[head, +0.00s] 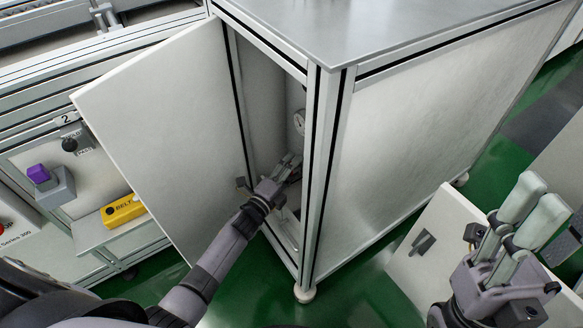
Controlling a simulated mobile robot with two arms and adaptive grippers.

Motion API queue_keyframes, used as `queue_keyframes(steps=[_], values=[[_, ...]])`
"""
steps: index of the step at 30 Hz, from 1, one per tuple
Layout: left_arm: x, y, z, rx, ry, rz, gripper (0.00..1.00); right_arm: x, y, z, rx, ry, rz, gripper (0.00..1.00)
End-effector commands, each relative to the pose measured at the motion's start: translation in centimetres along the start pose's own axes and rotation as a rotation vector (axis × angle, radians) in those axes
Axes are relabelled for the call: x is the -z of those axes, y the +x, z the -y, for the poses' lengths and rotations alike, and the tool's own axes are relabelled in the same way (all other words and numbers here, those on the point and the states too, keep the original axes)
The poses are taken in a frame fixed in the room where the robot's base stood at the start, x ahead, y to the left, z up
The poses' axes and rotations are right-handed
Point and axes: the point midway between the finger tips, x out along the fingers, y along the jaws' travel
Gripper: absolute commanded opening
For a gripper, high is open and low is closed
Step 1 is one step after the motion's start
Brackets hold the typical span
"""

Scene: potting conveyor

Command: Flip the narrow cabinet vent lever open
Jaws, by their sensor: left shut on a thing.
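The narrow cabinet (420,130) stands in the middle of the head view, its white door (165,105) swung wide open to the left. My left arm reaches in through the opening, and my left gripper (291,166) is inside near the back, below a round gauge (299,122). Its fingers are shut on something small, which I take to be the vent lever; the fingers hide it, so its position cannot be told. My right gripper (533,204) is outside the cabinet at the lower right, empty, its fingers apart and pointing up.
The cabinet's front post (318,170) stands close to the right of my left gripper. A white panel with a dark handle (422,243) is beside my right gripper. At left are a purple button (39,174) and a yellow belt box (123,211). Green floor shows between.

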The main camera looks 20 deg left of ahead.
Motion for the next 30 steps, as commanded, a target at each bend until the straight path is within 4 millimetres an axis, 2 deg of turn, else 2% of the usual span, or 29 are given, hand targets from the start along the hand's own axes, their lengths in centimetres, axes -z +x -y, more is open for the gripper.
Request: queue_keyframes(steps=[5,6,14,24,30], values=[[-0.1,0.0,0.0,0.000,-0.005,0.001,0.19,0.0,0.0,0.0,0.000,0.000,0.000,0.43],[-0.1,0.0,0.0,0.001,-0.005,0.001,0.49,0.0,0.0,0.0,0.000,0.000,0.000,0.43],[0.0,0.0,0.0,0.000,-0.002,0.001,0.67,0.0,0.0,0.0,0.000,0.000,0.000,0.43],[0.0,-0.2,0.0,0.000,-0.001,0.000,0.68,0.1,0.1,-0.1,-0.001,-0.002,-0.005,0.43],[0.0,-2.6,-0.1,-0.002,0.000,0.000,0.68,0.0,0.1,0.0,-0.001,-0.001,-0.003,0.43]])
